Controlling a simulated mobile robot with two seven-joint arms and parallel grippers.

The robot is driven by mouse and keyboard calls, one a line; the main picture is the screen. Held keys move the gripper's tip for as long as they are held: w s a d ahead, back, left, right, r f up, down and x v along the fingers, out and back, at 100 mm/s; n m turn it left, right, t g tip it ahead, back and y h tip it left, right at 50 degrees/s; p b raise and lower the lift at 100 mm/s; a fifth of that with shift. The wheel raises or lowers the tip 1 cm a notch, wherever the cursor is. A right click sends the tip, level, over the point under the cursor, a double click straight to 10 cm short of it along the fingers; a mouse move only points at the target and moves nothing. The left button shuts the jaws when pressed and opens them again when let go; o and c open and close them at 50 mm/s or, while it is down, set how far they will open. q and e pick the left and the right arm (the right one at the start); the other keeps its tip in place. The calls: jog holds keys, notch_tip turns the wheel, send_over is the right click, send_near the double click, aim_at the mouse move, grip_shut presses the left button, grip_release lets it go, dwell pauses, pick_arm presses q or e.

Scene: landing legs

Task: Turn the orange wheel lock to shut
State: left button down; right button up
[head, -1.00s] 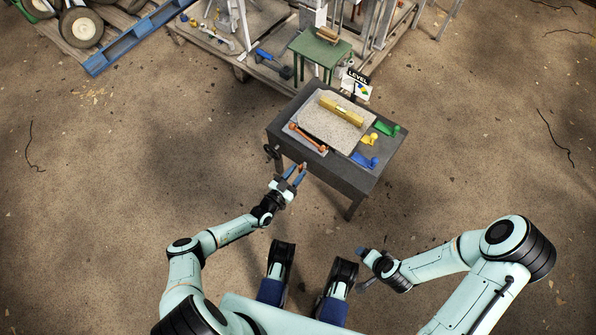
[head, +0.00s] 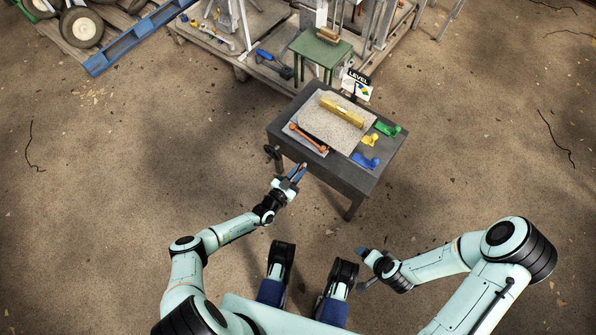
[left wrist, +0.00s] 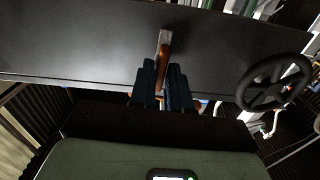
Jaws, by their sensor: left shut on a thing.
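The orange wheel lock shows in the left wrist view as a short orange lever (left wrist: 165,56) with a grey end, against the dark side of the table. My left gripper (head: 298,172) is at the table's near left edge in the head view. Its blue fingers (left wrist: 165,86) are shut on the orange lever, which stands between them and hides partly behind them. A black handwheel (head: 272,153) sits on the table's left side, left of my gripper in the head view; it also shows at the right of the left wrist view (left wrist: 274,83). My right gripper (head: 362,252) hangs away from the table.
The dark table (head: 352,184) carries a stone slab (head: 325,118) with a yellow level (head: 342,111), an orange-ended tool (head: 307,138), and blue (head: 364,160), yellow (head: 370,140) and green (head: 387,129) pieces. Open floor lies left and right.

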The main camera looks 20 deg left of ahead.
pick_arm(q)
jog(key=shift+s+d+f+m+p, duration=0.1)
jog(key=shift+m+p, duration=0.1)
jog(key=shift+m, duration=2.7)
jog(key=shift+f+m+p, duration=0.15)
jog(key=shift+m+p, duration=0.05)
jog(key=shift+m, duration=2.7)
jog(key=shift+s+d+f+m+p, duration=0.1)
jog(key=shift+m+p, duration=0.1)
jog(key=shift+m, duration=2.7)
pick_arm(e)
jog(key=shift+s+a+r, duration=0.25)
jog(key=shift+s+r, duration=0.05)
jog(key=shift+s, duration=0.15)
jog(key=shift+s+a+r, duration=0.25)
jog(key=shift+s+r, duration=0.05)
jog(key=shift+s, duration=0.15)
pick_arm(q)
jog(key=c, duration=1.2)
grip_release()
